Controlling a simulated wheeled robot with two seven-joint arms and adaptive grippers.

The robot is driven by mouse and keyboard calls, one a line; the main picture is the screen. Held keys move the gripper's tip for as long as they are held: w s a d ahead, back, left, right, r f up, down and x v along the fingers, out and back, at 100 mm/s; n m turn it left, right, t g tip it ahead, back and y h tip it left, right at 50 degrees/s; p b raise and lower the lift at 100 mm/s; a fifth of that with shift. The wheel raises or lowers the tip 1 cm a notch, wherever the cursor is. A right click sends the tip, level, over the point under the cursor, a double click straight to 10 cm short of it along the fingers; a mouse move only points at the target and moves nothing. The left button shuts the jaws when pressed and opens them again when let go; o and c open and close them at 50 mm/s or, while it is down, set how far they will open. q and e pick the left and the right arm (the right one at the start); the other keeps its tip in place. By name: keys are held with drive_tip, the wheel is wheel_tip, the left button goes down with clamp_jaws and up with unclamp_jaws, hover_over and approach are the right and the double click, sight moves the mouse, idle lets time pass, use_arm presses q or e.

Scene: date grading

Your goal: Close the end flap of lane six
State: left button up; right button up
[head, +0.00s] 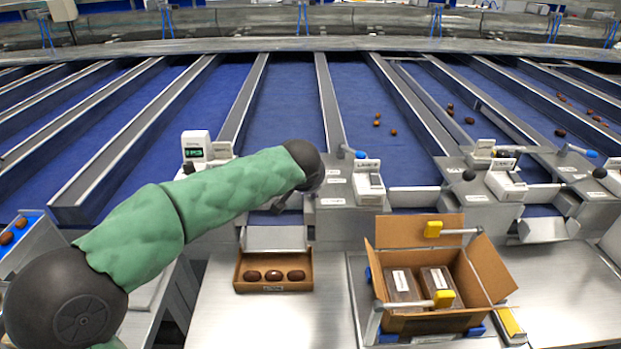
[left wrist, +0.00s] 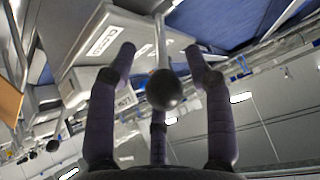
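My left arm reaches in from the left in the head view. Its dark gripper (head: 290,198) is at the lane end left of a labelled box (head: 369,182), mostly hidden behind my wrist. In the left wrist view my left gripper (left wrist: 160,62) is open, its fingers spread around a black ball knob (left wrist: 163,90) on a metal lever. I see no clear contact. A plate reading CLOSED (left wrist: 97,45) and a lane label (left wrist: 125,98) are beside it; the lane number is unreadable. This lane's end flap is hidden behind my arm. My right gripper is not in view.
A small tray (head: 273,288) with three dates is below the lane end. An open cardboard carton (head: 390,232) with packs stands right of it. Other black knobs (head: 468,175) and a blue-tipped lever (head: 360,154) project nearby. The steel bench (head: 225,320) has bare space around the tray.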

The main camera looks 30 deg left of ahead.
use_arm(q)
drive_tip(key=shift+r, duration=0.3)
drive_tip(key=shift+s+d+r, duration=0.1)
drive_tip(key=shift+s+r, duration=0.1)
drive_tip(key=shift+r, duration=0.05)
drive_tip(key=v, duration=1.1)
drive_tip(key=shift+s, duration=0.2)
drive_tip(key=shift+f, duration=0.15)
